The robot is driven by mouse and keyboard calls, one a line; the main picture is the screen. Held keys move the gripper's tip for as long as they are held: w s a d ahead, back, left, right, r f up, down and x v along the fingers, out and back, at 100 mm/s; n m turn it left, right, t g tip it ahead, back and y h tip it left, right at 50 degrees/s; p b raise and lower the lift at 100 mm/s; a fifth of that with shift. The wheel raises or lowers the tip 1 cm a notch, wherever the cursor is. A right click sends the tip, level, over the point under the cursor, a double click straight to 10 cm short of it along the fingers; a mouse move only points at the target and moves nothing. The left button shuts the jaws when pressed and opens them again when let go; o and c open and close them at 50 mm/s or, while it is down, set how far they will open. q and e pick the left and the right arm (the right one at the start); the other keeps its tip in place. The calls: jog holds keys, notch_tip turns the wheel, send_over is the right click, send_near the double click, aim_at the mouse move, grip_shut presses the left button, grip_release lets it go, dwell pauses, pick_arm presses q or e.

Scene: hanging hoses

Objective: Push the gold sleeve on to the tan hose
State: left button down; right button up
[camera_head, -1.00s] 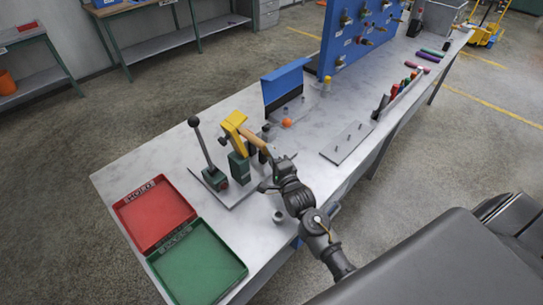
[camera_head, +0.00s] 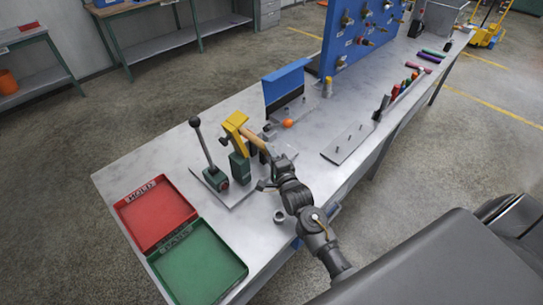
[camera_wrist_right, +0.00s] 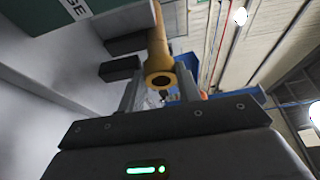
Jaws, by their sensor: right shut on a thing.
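The tan hose (camera_head: 254,138) sticks out of a yellow clamp (camera_head: 234,124) on a green stand and slopes down to the right. My right gripper (camera_head: 268,168) is at its free end. In the right wrist view the tan hose (camera_wrist_right: 158,38) comes down from the top. The gold sleeve (camera_wrist_right: 160,76) shows as a ring with a dark round opening facing me, in line with the hose. The right fingers (camera_wrist_right: 160,92) stand on either side of it, shut on it. I cannot tell how far the sleeve is over the hose. My left gripper is not in view.
A lever with a dark knob (camera_head: 195,122) stands left of the clamp. A red tray (camera_head: 150,222) and a green tray (camera_head: 200,268) lie at the near left. A small grey ring (camera_head: 279,216) sits near the table edge. An orange ball (camera_head: 288,123) lies behind the gripper.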

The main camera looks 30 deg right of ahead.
jog(key=shift+w+r, duration=0.1)
jog(key=shift+w, duration=0.05)
jog(key=o, duration=0.9)
jog(key=shift+o, duration=1)
jog(key=shift+a, duration=0.1)
jog(key=shift+s+a+f+b, duration=0.1)
jog(key=shift+s+f+b, duration=0.2)
jog(key=shift+s, duration=0.3)
jog(key=s+b, duration=0.2)
jog(key=s, duration=0.8)
jog(key=shift+r, duration=0.35)
jog(key=shift+w+a, duration=0.1)
